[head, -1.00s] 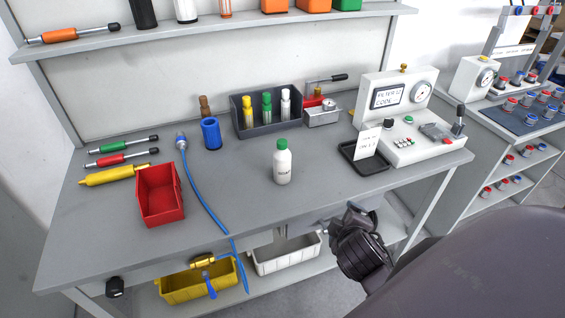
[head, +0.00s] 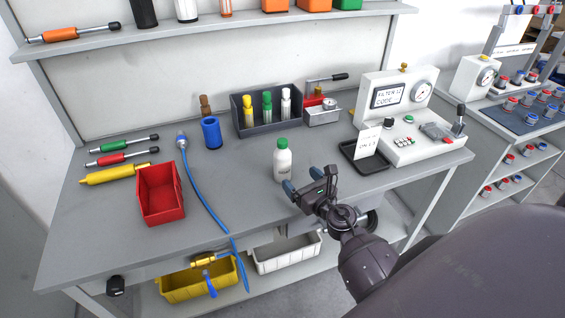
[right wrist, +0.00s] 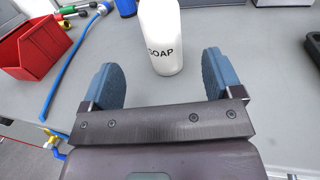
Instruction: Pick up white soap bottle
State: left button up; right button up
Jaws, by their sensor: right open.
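The white soap bottle (head: 283,163) with a green cap stands upright on the grey workbench. My right gripper (head: 307,180) is open just in front of and to the right of it, near the bench top, with blue finger pads. In the right wrist view the soap bottle (right wrist: 161,36) stands just beyond the open fingers of my right gripper (right wrist: 164,78), roughly centred between them. Its word SOAP faces the camera and its top is cut off. The fingers appear apart from the bottle. My left gripper is not in view.
A black tray (head: 375,167) with a paper card lies right of the bottle, beside a test device (head: 430,148). A dark rack (head: 268,129) of small bottles stands behind. A red bin (head: 161,205) and blue hose (head: 204,201) lie left. Bench around the bottle is clear.

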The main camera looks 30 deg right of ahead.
aim_at(287, 166)
jog(key=w, duration=0.4)
jog(key=shift+w, duration=0.4)
jog(key=shift+w+d+f+b, duration=0.1)
jog(key=shift+w+f+b, duration=0.1)
jog(key=shift+w, duration=1.15)
jog(key=shift+w+d+f+b, duration=0.1)
jog(key=shift+w+b, duration=0.1)
jog(key=shift+w, duration=1.1)
jog(key=c, duration=1.2)
